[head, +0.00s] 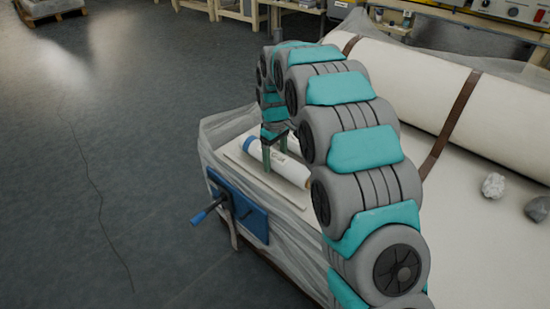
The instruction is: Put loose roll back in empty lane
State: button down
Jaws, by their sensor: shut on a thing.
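A small white roll (292,168) with a blue end and dark lettering lies slantwise over a pale flat board (236,153), at the near left end of the wrapped bench. My gripper (274,164) points down over it and is shut on the roll, its fingers at the roll's two sides. I cannot tell whether the roll touches the board or is slightly raised. My arm hides part of the bench behind and to the right of the roll. No empty lane can be clearly made out.
A large white wadding roll (425,78) with brown straps (450,125) lies at the right. A white lump (493,186) and grey lumps (537,208) rest on the pale surface. A blue plate with a handle (240,206) sticks out at the bench's left side. The floor at left is clear.

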jog(key=shift+f, duration=0.5)
grip_release()
